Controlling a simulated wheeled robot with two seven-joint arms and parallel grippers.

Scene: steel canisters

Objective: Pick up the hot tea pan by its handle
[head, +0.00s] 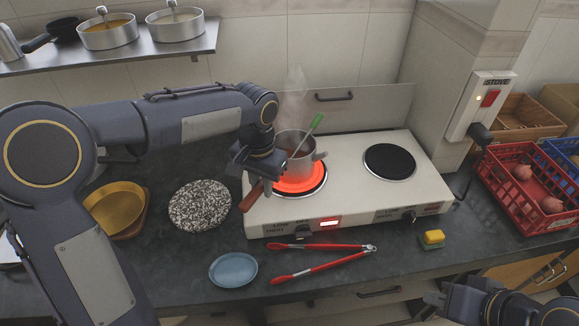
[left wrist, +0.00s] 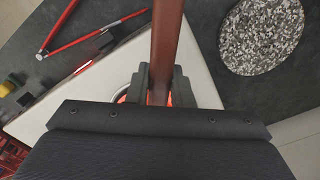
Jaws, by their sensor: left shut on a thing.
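The tea pan (head: 297,165) is a metal pan with brown tea in it, and steam rises from it. It stands over the glowing red left burner (head: 301,189) of the white stove. A green-handled utensil (head: 315,124) leans in it. Its reddish-brown handle (head: 251,197) points toward the front left. My left gripper (head: 262,176) is at the handle; in the left wrist view its fingers are shut on the handle (left wrist: 166,45), one on each side. The burner is partly hidden by the pan. My right gripper (head: 490,303) is at the lower right, apart from the pan; its fingertips are unclear.
A speckled round board (head: 200,205) lies left of the stove (head: 345,190). Red tongs (head: 322,263), a blue plate (head: 233,270) and a yellow sponge (head: 433,238) lie in front. The right burner (head: 390,161) is dark and empty. A red crate (head: 522,200) stands at the right.

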